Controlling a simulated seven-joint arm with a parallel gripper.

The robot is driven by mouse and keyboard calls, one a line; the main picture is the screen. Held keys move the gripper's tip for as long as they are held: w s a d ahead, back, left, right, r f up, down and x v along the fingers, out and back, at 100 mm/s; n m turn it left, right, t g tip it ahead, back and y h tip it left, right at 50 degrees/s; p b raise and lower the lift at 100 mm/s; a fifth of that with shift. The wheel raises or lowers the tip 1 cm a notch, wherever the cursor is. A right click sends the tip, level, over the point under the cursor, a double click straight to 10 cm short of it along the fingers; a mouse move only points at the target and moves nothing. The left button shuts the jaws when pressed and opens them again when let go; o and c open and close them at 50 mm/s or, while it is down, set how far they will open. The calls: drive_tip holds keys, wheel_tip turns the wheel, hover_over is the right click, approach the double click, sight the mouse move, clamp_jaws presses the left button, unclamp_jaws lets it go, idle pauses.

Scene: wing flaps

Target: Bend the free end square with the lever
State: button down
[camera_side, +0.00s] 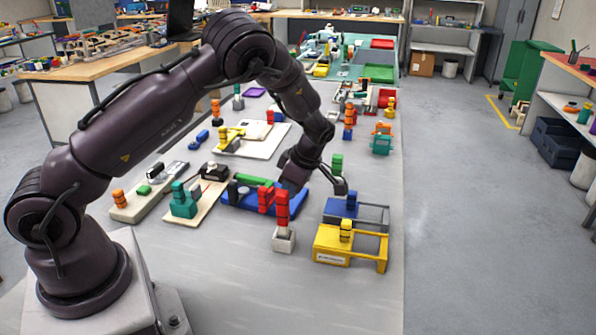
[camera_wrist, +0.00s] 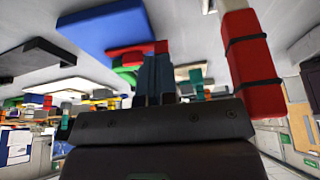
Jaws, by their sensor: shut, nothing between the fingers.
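A blue base (camera_side: 235,198) lies on the table below my gripper in the side view. It carries a green bar (camera_side: 252,179) and a red block (camera_side: 265,199). A red post with dark bands (camera_side: 282,207) stands upright on a pale block in front of it; it also shows large at the right of the wrist view (camera_wrist: 250,62). I cannot tell which part is the lever, nor make out the free end. My gripper (camera_side: 292,184) is shut and empty, low over the right end of the base. Its fingers show in the wrist view (camera_wrist: 156,72); contact is unclear.
A yellow fixture (camera_side: 330,242) and a grey-and-blue one (camera_side: 373,215) stand at the right. A teal block (camera_side: 183,203) on a pale board stands to the left. Several coloured parts lie behind. The table's front is clear.

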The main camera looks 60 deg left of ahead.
sight(265, 192)
drive_tip(key=shift+s+a, duration=1.3)
drive_tip(key=shift+a, duration=0.3)
drive_tip(key=shift+s+a, duration=0.5)
drive_tip(key=shift+s, duration=0.2)
drive_tip(key=shift+w+d, duration=0.1)
